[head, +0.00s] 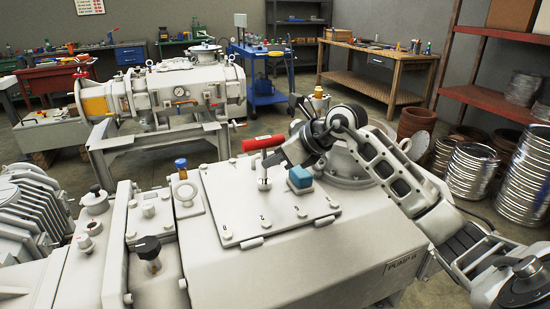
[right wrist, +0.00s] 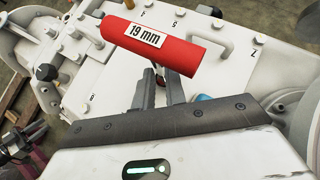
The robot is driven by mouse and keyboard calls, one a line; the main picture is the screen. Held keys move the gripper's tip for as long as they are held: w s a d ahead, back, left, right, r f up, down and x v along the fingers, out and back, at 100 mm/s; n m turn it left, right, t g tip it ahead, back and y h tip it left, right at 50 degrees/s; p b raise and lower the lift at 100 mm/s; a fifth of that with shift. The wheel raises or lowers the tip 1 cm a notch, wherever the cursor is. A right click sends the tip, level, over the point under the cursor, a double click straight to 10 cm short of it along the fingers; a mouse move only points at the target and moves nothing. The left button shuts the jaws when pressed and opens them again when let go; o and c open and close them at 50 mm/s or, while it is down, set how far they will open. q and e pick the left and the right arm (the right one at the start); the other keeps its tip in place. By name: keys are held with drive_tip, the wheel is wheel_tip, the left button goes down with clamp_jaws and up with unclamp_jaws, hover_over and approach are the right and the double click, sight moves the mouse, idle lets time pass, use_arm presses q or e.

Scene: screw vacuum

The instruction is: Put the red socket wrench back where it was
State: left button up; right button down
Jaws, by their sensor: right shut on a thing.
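The red socket wrench (head: 258,143) has a thick red handle, marked "19 mm" in the right wrist view (right wrist: 165,48). My right gripper (head: 269,160) is shut on it just below the handle; its two fingers (right wrist: 158,88) show under the handle. The handle lies roughly level above the bolted hatch plate (head: 245,212) of the pump. A metal shaft below the handle reaches down towards a bolt on the plate; I cannot tell whether it touches. My left gripper is not in view.
A round flange lies behind my right arm. The pump's front cover (head: 310,262) is clear.

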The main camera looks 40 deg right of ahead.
drive_tip(key=shift+f, duration=0.1)
drive_tip(key=c, duration=1.5)
unclamp_jaws()
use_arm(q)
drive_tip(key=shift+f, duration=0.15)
use_arm(e)
drive_tip(key=shift+o, duration=0.2)
drive_tip(key=shift+s+r, duration=0.1)
drive_tip(key=shift+r, duration=0.15)
use_arm(q)
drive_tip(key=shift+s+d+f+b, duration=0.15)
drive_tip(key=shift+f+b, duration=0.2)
drive_tip(key=shift+b, duration=0.75)
use_arm(e)
drive_tip(key=v, duration=1.1)
drive_tip(key=shift+s+r, duration=0.2)
drive_tip(key=shift+r, duration=0.05)
drive_tip(key=shift+s+d+f, duration=0.1)
